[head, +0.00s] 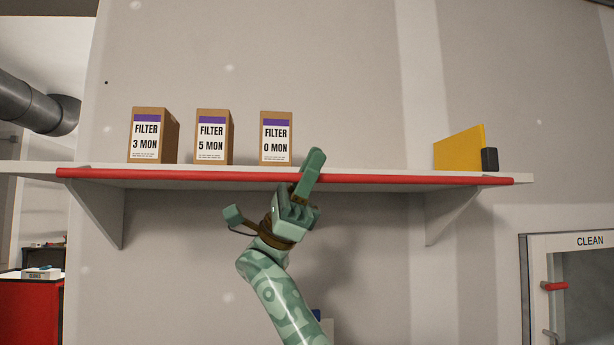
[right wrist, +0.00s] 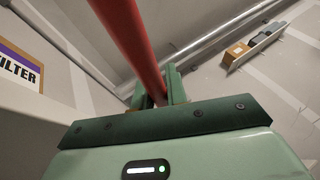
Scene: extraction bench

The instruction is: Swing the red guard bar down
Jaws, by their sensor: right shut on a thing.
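The red guard bar (head: 420,179) runs level along the front edge of the white shelf (head: 100,170), in front of and below the filter boxes. My right gripper (head: 309,172) reaches up to the bar near its middle and is shut on it. In the right wrist view the red bar (right wrist: 132,38) passes between the two green fingers of my right gripper (right wrist: 158,92). The fingers hide a short piece of the bar. My left gripper is not in view.
Three filter boxes, marked 3 MON (head: 147,140), 5 MON (head: 211,140) and 0 MON (head: 275,140), stand on the shelf. A yellow item (head: 458,150) and a small black item (head: 490,159) stand at its right. A cabinet marked CLEAN (head: 590,241) is at lower right.

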